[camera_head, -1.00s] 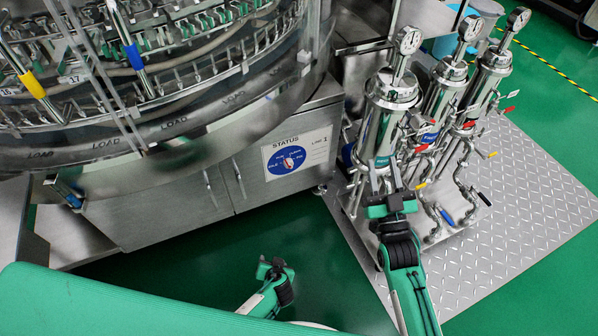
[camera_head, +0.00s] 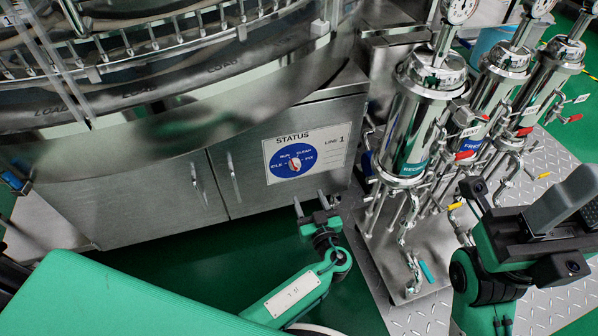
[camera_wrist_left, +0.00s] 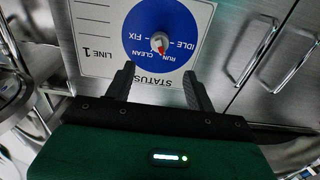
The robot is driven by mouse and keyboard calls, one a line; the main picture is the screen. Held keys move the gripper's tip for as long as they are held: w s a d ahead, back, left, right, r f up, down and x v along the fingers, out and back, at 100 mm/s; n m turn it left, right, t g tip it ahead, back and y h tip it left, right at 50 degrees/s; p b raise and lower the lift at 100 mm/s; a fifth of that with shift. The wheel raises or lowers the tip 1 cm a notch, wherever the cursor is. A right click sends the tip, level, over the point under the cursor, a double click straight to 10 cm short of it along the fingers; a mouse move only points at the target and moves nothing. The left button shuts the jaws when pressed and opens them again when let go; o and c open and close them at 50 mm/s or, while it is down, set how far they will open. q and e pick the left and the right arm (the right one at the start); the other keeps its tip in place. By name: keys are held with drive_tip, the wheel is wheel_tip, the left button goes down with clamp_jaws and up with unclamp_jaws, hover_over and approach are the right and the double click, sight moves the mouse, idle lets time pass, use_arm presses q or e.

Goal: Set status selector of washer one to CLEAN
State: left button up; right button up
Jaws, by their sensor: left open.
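The STATUS panel of washer one (camera_head: 305,150) is a white plate marked LINE 1 on the cabinet front. Its selector (camera_head: 294,163) is a small pale knob with a red part on a blue disc labelled IDLE, RUN, CLEAN and FIX. In the left wrist view the panel is upside down, and the knob's (camera_wrist_left: 159,42) red part points down, about toward RUN. My left gripper (camera_head: 312,202) is open and empty below the panel, its fingers (camera_wrist_left: 158,72) apart and short of the knob. My right gripper (camera_head: 568,212) is large at the right; its opening is unclear.
Steel cylinders with gauges (camera_head: 425,110) stand right of the panel on a plate. Cabinet doors with vertical handles (camera_head: 228,180) lie left of the panel. The rotary washer rim (camera_head: 160,90) overhangs above. Green floor is free below the cabinet.

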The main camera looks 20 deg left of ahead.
sight(297, 170)
use_arm(q)
drive_tip(key=b+x, duration=0.2)
drive_tip(key=x, duration=1)
drive_tip(key=c, duration=1)
